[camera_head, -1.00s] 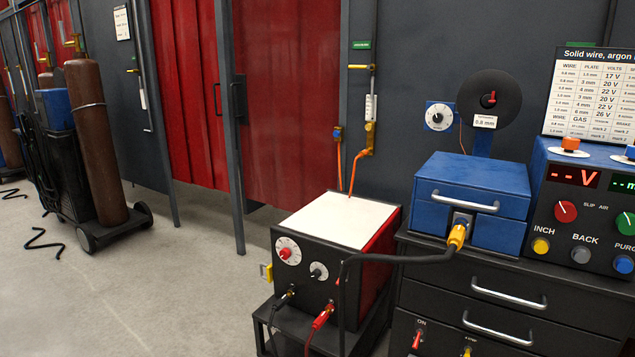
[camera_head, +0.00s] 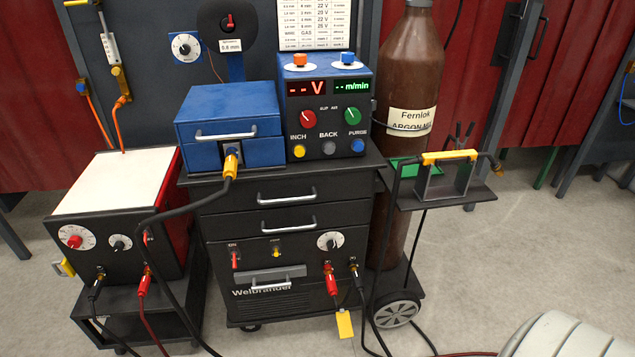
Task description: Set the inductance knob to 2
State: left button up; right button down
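No label reading "inductance" is legible. A white dial with a dark knob (camera_head: 329,241) sits on the lower front of the black welder cabinet (camera_head: 222,226); its scale is too small to read. The black box at the left has a red knob on a white dial (camera_head: 75,238) and a smaller dark knob (camera_head: 120,243). The blue top unit carries a red knob (camera_head: 308,119) and a green knob (camera_head: 352,116) below two displays. A small blue wall plate has another white dial (camera_head: 186,47). Neither of my grippers is in view.
A brown gas bottle (camera_head: 402,185) stands right of the cabinet, with a torch shelf (camera_head: 440,191) beside it. Red and black cables with plugs hang from the cabinet's front. A blue box (camera_head: 220,108) is on top. The floor at the right is largely open.

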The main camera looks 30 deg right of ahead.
aim_at(331, 245)
jog(key=z, duration=1.2)
